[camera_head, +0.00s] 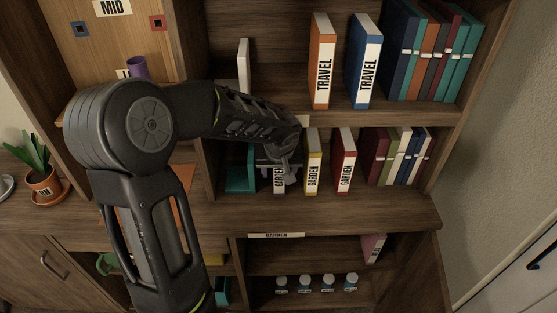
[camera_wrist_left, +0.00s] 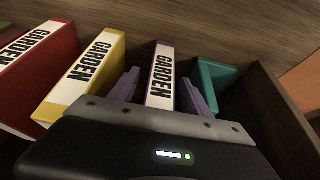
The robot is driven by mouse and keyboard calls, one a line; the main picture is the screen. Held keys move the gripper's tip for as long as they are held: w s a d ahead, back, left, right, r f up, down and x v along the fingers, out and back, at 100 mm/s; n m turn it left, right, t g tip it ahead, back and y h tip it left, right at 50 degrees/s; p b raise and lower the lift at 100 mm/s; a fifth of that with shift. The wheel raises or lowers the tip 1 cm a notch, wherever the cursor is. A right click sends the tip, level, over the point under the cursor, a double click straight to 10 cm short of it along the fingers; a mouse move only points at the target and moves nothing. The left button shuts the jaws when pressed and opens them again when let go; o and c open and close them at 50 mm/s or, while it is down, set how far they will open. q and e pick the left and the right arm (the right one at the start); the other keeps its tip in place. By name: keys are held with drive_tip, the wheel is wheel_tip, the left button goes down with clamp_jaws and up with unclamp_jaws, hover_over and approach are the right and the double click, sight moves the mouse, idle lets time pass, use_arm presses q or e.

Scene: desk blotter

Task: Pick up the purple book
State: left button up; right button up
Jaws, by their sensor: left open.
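The purple book (camera_head: 279,183) stands upright on the middle shelf, its white spine label reading GARDEN. In the head view my left gripper (camera_head: 282,166) is in front of it and hides its upper part. In the left wrist view the purple book (camera_wrist_left: 161,76) shows between the two fingers of my left gripper (camera_wrist_left: 161,92). The fingers are apart, one on each side of the book. I cannot tell whether either finger touches it. My right gripper is in neither view.
A teal bookend (camera_head: 240,176) stands left of the purple book. A yellow book (camera_head: 312,165) and a red book (camera_head: 344,165) stand to its right. The upper shelf board (camera_head: 390,116) is above.

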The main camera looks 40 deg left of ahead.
use_arm(q)
drive_tip(key=shift+c, duration=0.5)
clamp_jaws()
idle(0.4)
